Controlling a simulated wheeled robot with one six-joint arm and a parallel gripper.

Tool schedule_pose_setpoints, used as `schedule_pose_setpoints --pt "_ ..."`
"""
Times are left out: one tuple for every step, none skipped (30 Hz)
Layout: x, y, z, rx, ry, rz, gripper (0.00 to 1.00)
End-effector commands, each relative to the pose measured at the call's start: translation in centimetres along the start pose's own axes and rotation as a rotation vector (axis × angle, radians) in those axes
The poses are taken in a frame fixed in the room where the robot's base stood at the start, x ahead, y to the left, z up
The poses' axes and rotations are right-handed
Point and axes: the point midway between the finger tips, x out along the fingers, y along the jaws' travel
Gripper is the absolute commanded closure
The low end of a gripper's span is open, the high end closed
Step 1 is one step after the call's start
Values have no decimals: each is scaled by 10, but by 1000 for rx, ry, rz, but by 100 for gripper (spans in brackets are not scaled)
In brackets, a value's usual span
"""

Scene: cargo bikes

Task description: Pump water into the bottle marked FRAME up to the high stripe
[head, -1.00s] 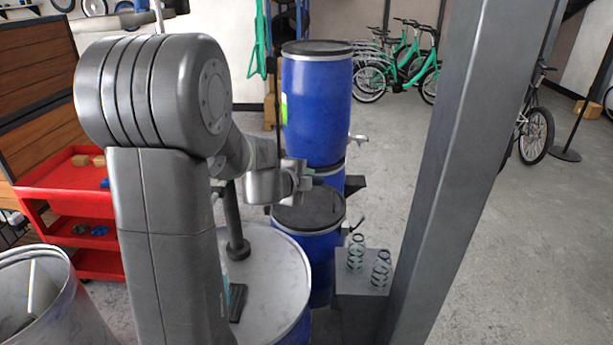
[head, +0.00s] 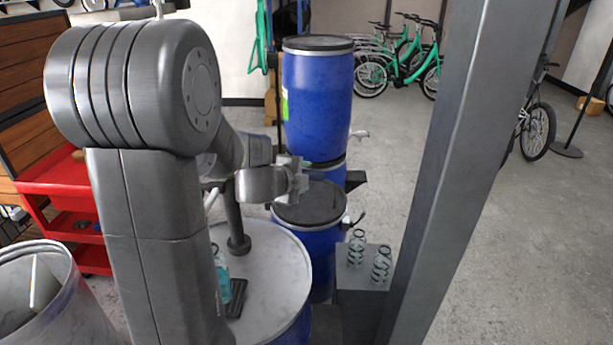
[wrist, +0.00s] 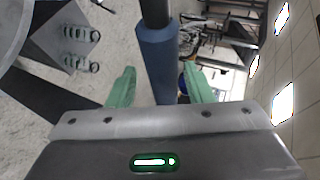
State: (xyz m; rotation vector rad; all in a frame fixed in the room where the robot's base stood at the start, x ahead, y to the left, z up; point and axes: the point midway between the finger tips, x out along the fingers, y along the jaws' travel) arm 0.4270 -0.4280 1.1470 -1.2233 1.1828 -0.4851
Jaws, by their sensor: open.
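My gripper (head: 306,175) is open beside the stacked blue barrels. In the wrist view its two green fingers (wrist: 160,88) stand apart on either side of a blue-grey cylindrical grip (wrist: 157,60) on a dark rod; I cannot tell whether they touch it. A dark upright column (head: 235,215), seemingly the pump, stands on the pale barrel top (head: 275,255). A teal bottle (head: 222,284) stands there beside a dark grate (head: 236,297), partly hidden by my arm. Its marking, stripes and water level cannot be made out.
A tall blue barrel (head: 317,100) stands on another behind my gripper, with a lower dark-lidded barrel (head: 309,205) in front. A grey block (head: 362,280) carries two coil springs. A thick grey post (head: 445,170) rises at right. A red cart (head: 60,178) stands left; floor beyond the post is open.

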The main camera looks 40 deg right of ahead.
Motion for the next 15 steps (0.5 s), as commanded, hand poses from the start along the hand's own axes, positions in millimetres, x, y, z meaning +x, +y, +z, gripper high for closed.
schedule_pose_setpoints --pt "-11 -2 0 0 -2 -2 53" --pt "-18 -2 1 -1 -3 -3 53" --pt "-26 -2 1 0 -3 -2 53" --pt "-32 -2 0 1 -3 -2 53" --pt "-38 -2 0 0 -3 -1 53" --pt "-46 -2 0 0 -3 -3 53" --pt "-52 -2 1 0 -3 -1 53" --pt "-59 -1 0 1 -3 -1 53" --pt "-66 -2 1 0 -3 -1 53" --pt "-72 -2 0 0 -3 -1 53" --pt "-77 -1 1 0 -3 0 53" --pt "-83 -1 1 0 -3 -1 53" --pt "-88 -1 0 0 -3 -1 53" --pt "-92 0 1 0 -3 1 53" --pt "-97 0 1 0 -3 0 53"
